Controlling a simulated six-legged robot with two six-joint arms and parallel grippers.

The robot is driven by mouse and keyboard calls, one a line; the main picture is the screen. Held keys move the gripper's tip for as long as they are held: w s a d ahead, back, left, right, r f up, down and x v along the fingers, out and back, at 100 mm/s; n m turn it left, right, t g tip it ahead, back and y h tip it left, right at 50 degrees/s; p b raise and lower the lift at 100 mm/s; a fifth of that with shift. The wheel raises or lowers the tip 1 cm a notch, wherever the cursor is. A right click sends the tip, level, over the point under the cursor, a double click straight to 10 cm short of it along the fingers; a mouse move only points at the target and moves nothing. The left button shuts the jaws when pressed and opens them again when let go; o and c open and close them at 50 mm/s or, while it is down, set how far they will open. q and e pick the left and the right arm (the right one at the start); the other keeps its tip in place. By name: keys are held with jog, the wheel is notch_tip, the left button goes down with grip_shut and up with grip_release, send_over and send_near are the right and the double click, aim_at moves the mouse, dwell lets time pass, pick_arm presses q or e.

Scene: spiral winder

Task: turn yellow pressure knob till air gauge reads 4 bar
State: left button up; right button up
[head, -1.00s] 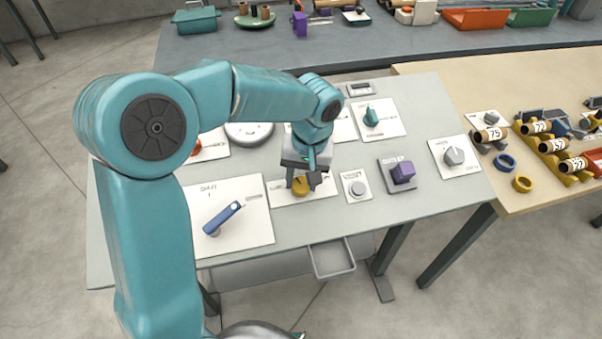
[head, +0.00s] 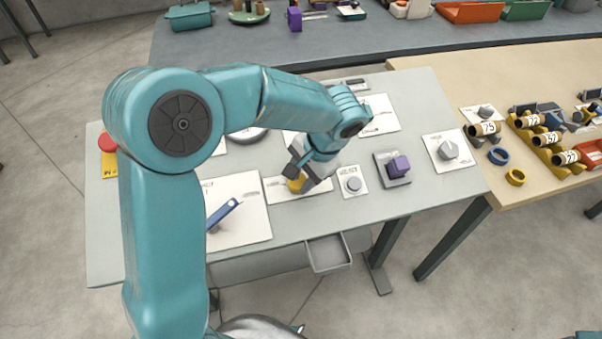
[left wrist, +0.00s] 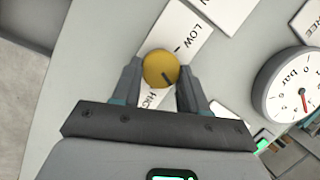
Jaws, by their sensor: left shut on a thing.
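The yellow pressure knob (head: 296,184) sits on a white plate on the grey panel table. In the left wrist view the knob (left wrist: 160,69) lies between the two fingers, its dark mark toward the lower right. The plate reads LOW above it and HIGH below it. My left gripper (head: 304,178) is shut on the knob, with the wrist tilted. The round white air gauge (left wrist: 297,87) shows at the right, cut by the frame, its red needle pointing down in the picture. Its exact reading is too small to tell. My right gripper is out of view.
A blue lever (head: 223,214) stands left of the knob. A red button (head: 107,142) is at the far left. My arm hides the panel's back.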

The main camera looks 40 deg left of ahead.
pick_arm(q)
jog(key=shift+m, duration=0.4)
jog(key=o, duration=1.1)
jog(key=shift+s, duration=0.1)
jog(key=shift+c, duration=0.2)
jog(key=shift+r, duration=0.1)
jog(key=shift+d+r, duration=0.1)
jog(key=shift+r, duration=0.15)
jog(key=v, duration=1.5)
jog(key=shift+d+r+p, duration=0.3)
jog(key=shift+d+p, duration=0.05)
